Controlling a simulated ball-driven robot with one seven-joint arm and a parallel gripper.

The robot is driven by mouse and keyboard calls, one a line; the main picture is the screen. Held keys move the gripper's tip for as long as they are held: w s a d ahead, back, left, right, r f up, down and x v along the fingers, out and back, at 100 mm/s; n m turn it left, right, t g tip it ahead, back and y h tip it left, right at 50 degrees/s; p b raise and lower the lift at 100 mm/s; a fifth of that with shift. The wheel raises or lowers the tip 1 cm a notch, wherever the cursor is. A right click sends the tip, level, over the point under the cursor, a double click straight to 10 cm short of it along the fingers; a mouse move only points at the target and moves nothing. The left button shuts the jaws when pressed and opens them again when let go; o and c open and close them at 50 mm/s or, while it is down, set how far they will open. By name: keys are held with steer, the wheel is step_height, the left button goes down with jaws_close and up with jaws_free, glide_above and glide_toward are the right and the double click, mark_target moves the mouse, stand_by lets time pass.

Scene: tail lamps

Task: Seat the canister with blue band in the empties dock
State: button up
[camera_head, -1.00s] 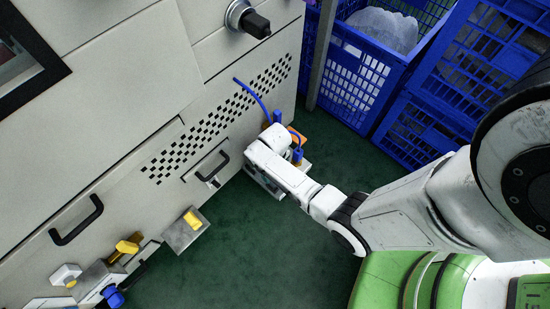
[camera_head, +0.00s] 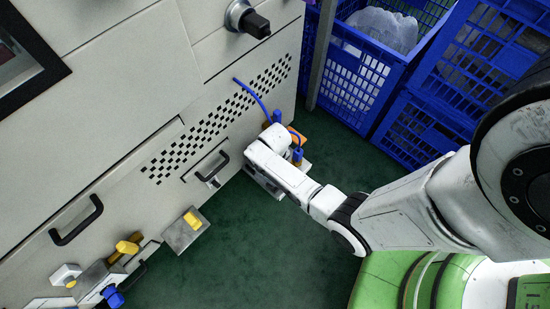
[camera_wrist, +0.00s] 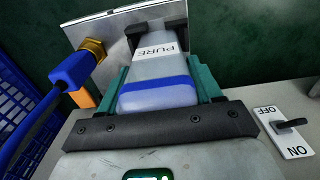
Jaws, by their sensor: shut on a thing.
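In the wrist view, the canister with blue band (camera_wrist: 160,92) is a pale grey body with a label reading PURE. It lies between the teal-sided, black-tipped fingers of my gripper (camera_wrist: 157,36), which is shut on it. A metal plate (camera_wrist: 105,38) stands just behind and beside its far end; I cannot tell whether they touch. In the head view my gripper (camera_head: 264,184) is low against the pale panel, and my wrist hides the canister. No readable label shows which fixture is the empties dock.
A blue plug (camera_wrist: 75,70) with a cable joins a brass fitting (camera_wrist: 94,48) left of the canister. An ON/OFF switch (camera_wrist: 285,132) is at right. A metal bracket (camera_head: 182,236) with a yellow knob sits further left. Blue crates (camera_head: 365,75) stand behind; green floor is clear.

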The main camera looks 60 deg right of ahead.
steer(key=shift+c, duration=0.4)
steer(key=shift+r+p, duration=1.65)
steer(key=shift+r+p, duration=1.35)
steer(key=shift+p, duration=0.05)
